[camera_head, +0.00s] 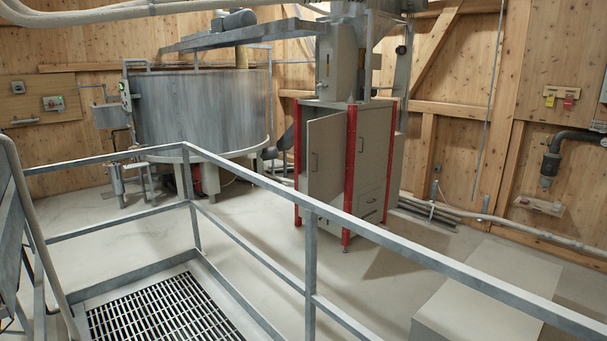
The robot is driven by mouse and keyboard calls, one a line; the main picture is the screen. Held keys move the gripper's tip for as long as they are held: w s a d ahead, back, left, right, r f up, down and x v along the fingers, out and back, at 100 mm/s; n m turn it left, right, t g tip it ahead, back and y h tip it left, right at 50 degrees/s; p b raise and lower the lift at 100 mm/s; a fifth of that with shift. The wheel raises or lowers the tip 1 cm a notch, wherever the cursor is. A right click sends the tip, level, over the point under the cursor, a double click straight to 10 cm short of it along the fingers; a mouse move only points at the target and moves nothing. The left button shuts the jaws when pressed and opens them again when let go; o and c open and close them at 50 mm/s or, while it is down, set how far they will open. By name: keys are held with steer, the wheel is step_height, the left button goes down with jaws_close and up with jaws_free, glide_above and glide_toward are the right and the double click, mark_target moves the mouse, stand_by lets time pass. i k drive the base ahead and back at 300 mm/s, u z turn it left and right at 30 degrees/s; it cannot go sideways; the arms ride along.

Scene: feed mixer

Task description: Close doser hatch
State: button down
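A grey cabinet with red corner posts (350,170) stands right of centre, below a machine column. On its left face a grey door (326,160) with a small handle stands swung outward, its free edge to the left. This looks like the doser hatch, though no label is readable. The door's hinge side seems to be at the middle red post. The cabinet's inside is mostly hidden behind the door. The right face has a closed panel with a handle and a drawer (370,200) below. My gripper is not in view.
A metal railing (250,178) crosses the foreground between the camera and the cabinet. A floor grating (165,310) lies at lower left. A large round metal tank (200,105) stands behind left. A pale block (480,300) sits at lower right. Floor left of the cabinet is clear.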

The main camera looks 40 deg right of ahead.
mark_target(326, 135)
steer(key=z, duration=0.1)
steer(key=i, duration=1.55)
steer(key=z, duration=0.2)
steer(key=i, duration=2.05)
steer(key=z, duration=0.1)
